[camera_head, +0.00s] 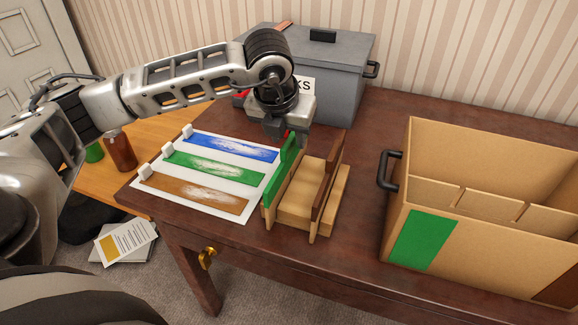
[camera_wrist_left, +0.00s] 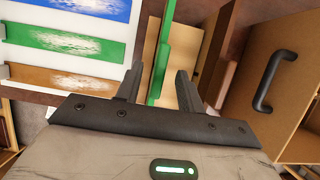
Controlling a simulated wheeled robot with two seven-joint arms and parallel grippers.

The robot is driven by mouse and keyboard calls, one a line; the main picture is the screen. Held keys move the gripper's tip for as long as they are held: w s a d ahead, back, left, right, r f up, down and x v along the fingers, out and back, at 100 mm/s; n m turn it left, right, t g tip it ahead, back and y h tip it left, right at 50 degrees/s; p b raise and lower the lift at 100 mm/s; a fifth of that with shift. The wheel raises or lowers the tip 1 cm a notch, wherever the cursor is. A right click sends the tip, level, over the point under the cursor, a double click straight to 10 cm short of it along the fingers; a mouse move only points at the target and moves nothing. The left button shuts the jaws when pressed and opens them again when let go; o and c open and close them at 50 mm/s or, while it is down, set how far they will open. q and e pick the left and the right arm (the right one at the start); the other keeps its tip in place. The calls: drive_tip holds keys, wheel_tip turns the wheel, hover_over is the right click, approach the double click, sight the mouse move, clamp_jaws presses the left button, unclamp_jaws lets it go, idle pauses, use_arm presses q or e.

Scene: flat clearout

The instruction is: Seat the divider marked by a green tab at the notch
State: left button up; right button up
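The green divider (camera_head: 271,190) stands upright in a light wooden rack (camera_head: 291,215), on its left side. A brown divider (camera_head: 328,178) stands on the rack's right side. My left gripper (camera_head: 290,138) is over the rack, at the top of the green divider. In the left wrist view the two fingers (camera_wrist_left: 158,85) are spread, with the green divider (camera_wrist_left: 160,60) between them and gaps beside it. The wooden crate (camera_head: 455,252) at the right has a green patch (camera_head: 425,240) on its front and a low inner wall with slits (camera_head: 457,197). My right gripper is not in view.
A white sheet (camera_head: 240,215) with blue, green and brown swatches lies left of the rack. A grey lidded box (camera_head: 345,75) stands behind. The crate has a dark handle (camera_head: 385,172) on its left side. Bare tabletop (camera_head: 365,180) lies between rack and crate.

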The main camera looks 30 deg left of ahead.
sight(291, 156)
use_arm(q)
drive_tip(key=shift+x, duration=1.2)
clamp_jaws()
